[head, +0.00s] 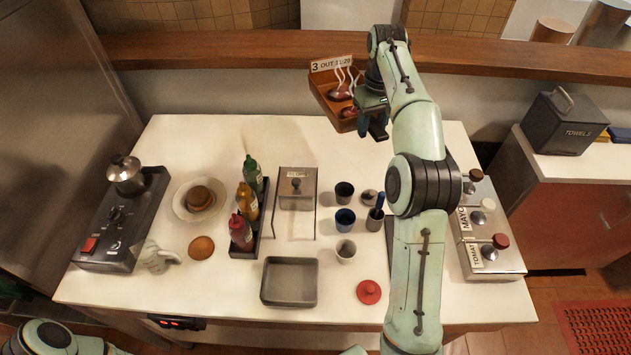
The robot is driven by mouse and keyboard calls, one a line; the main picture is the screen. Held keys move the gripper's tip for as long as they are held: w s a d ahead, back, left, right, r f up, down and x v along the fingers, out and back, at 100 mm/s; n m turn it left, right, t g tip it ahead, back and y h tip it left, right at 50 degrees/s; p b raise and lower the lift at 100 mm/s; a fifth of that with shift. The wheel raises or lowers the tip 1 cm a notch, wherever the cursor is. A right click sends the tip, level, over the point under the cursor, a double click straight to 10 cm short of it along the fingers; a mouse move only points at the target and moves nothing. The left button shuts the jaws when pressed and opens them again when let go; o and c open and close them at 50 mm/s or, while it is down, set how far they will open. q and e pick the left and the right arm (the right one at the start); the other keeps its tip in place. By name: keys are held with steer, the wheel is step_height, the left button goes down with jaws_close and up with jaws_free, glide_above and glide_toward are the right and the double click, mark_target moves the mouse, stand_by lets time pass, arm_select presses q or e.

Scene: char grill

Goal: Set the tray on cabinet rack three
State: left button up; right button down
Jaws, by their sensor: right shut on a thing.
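A brown tray (328,108) with a card reading "3 OUT 11:20" (331,63) is in the upper middle of the head view, near the wooden ledge. Dark red items with pale curved parts (342,92) lie in it. My right gripper (366,124) is shut on the tray's right side, and the tray looks raised above the table's back edge and tilted in the picture. The fingertips are partly hidden. My left gripper is out of view. I cannot make out a rack marked three.
The white table (225,300) holds a burner with a pot (125,173), sauce bottles (247,200), cups (345,220), a grey pan (290,282) and a condiment caddy (488,235). A wooden ledge (200,50) runs behind. A towel box (563,120) stands right.

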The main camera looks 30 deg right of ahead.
step_height(320, 180, down, 20)
steer(key=shift+r, duration=0.25)
steer(key=c, duration=0.9)
jaws_free()
steer(key=shift+s+a, duration=0.1)
step_height(320, 180, up, 11)
steer(key=shift+f, duration=0.1)
steer(key=o, duration=0.3)
steer(key=shift+r, duration=0.55)
steer(key=shift+w+f, duration=0.15)
steer(key=shift+f, duration=2.5)
steer(key=shift+w+f, duration=0.1)
steer(key=shift+f, duration=2.5)
